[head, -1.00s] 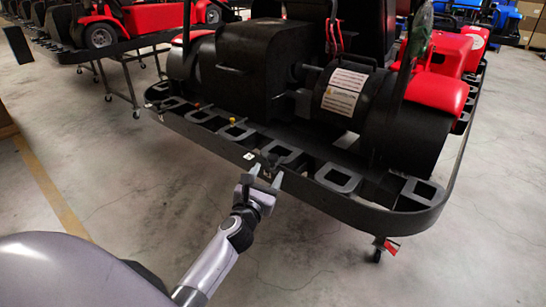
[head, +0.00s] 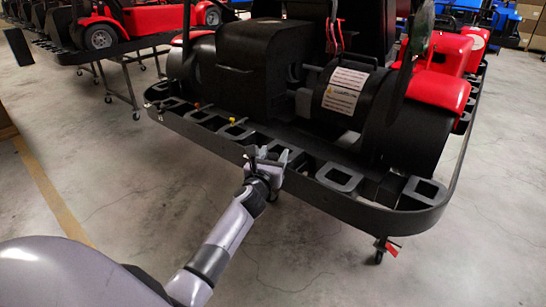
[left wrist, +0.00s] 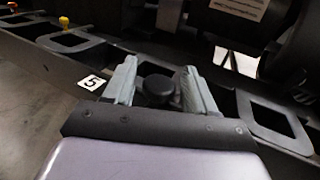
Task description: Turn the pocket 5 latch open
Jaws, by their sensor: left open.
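My left gripper (head: 267,160) is at the kart's black bumper rail, with its arm reaching up from below. In the left wrist view the left gripper (left wrist: 158,88) is open, with one finger on each side of a round black knob, the latch (left wrist: 157,88). I cannot tell whether the fingers touch it. A white label with a 5 (left wrist: 92,82) sits on the rail just left of the left finger. In the head view the gripper mostly hides the latch and label. My right gripper is not in view.
The rail (head: 225,147) curves around the kart's end, with several open pockets along it. A yellow knob (left wrist: 66,24) and an orange one (left wrist: 12,6) stand farther left. A black kart body (head: 250,60) rises behind. The concrete floor in front is clear.

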